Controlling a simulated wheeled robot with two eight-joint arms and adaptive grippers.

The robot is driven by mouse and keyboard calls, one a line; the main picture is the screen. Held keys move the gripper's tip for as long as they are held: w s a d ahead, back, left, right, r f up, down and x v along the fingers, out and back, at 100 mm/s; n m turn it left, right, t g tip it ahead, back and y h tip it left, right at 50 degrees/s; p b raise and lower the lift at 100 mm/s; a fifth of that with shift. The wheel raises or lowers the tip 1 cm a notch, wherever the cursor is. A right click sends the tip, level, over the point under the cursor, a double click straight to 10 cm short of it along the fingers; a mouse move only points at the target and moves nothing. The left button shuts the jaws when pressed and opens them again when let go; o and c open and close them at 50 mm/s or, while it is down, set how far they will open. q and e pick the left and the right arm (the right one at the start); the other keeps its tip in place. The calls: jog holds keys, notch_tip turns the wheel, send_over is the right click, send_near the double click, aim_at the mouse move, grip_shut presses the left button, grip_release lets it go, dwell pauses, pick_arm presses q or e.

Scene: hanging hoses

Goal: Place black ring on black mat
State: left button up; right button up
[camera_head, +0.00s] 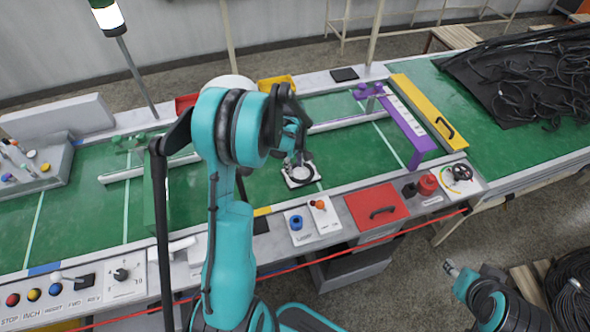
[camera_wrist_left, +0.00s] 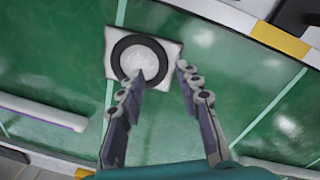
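The black ring (camera_wrist_left: 117,57) lies flat on a white square plate (camera_wrist_left: 176,48) on the green belt, with pale surface showing through its middle. In the head view the ring and plate (camera_head: 300,181) are partly behind my left gripper (camera_head: 297,158). That gripper is above the plate; its fingers (camera_wrist_left: 160,72) are apart with nothing between them. A small black mat (camera_head: 344,74) lies on the far ledge. My right gripper (camera_head: 452,268) is low at the right, its fingers unclear.
A purple bracket (camera_head: 408,135) and a yellow panel (camera_head: 428,105) stand right of the ring. Black hoses (camera_head: 535,75) lie on a dark sheet at the far right. A red lidded box (camera_head: 376,206) and control buttons line the near edge. Open green belt (camera_head: 350,150) surrounds the plate.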

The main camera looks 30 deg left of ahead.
pick_arm(q)
jog(key=shift+r, duration=0.55)
jog(key=s+d+r+m+t, duration=0.2)
jog(key=s+d+r+m, duration=0.35)
jog(key=r, duration=0.25)
jog(key=s+d+r+m+t, duration=0.2)
jog(key=s+d+r+m, duration=0.3)
jog(key=d+r, duration=0.25)
jog(key=s+d+r+m+t, duration=0.1)
jog(key=s+d+m+t, duration=0.1)
jog(key=s+d+m, duration=0.2)
jog(key=s+m, duration=0.1)
jog(key=s, duration=0.2)
jog(key=shift+r+t, duration=0.3)
jog(key=shift+r, duration=0.05)
